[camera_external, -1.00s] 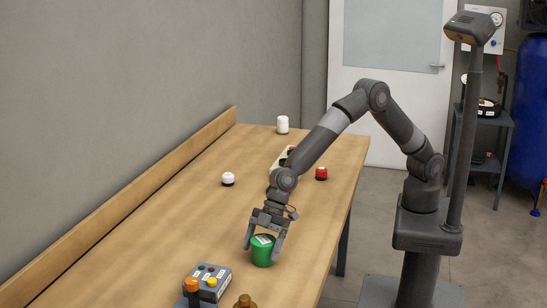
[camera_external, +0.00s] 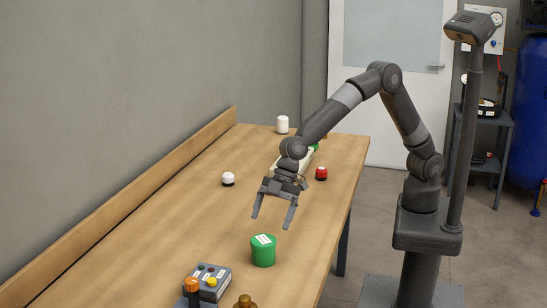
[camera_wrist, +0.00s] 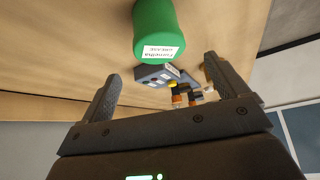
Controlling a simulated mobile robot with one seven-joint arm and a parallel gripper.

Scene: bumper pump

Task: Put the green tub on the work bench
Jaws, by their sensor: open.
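The green tub (camera_external: 263,251) stands upright on the wooden work bench (camera_external: 180,228), near its right edge, with a white label on its lid. In the wrist view the tub (camera_wrist: 157,27) shows at the top, beyond the fingers. My gripper (camera_external: 272,223) is open and empty. It is above and behind the tub, apart from it, with its fingers pointing down toward the bench. Both spread fingers also show in the wrist view (camera_wrist: 162,85), with nothing between them.
A grey button box (camera_external: 208,283), an orange-topped item (camera_external: 191,290) and a brass-coloured piece (camera_external: 244,301) stand at the near end. A white-topped button (camera_external: 228,179), a red one (camera_external: 321,173) and a white container (camera_external: 282,124) stand farther back. The bench's middle left is clear.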

